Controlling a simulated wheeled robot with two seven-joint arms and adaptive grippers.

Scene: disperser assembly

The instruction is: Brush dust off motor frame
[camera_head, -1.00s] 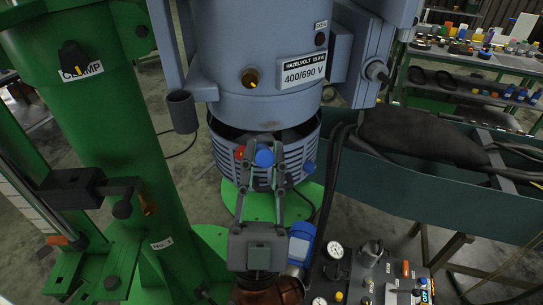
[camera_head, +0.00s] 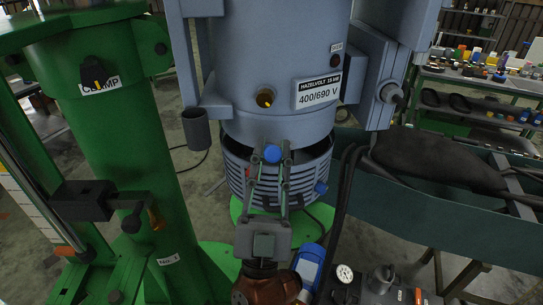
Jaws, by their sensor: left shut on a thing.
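The motor frame (camera_head: 268,60) is a large blue-grey cylinder in the upper middle, with a "400/690 V" label. A slotted blue-grey ring (camera_head: 232,172) sits below it, with dark gaps between. My left gripper (camera_head: 271,160) comes up from the bottom middle. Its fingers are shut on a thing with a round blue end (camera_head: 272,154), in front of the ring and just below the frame. The rest of the held thing is hidden, and I cannot tell whether it touches the frame or ring. No dust can be made out. My right gripper is not in view.
A green clamp column (camera_head: 120,150) stands close at left. A control panel with a gauge (camera_head: 344,273) is at lower right, beside a blue device (camera_head: 310,264). A teal trough (camera_head: 430,225) with dark hoses lies at right. Stocked shelves (camera_head: 480,80) stand behind.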

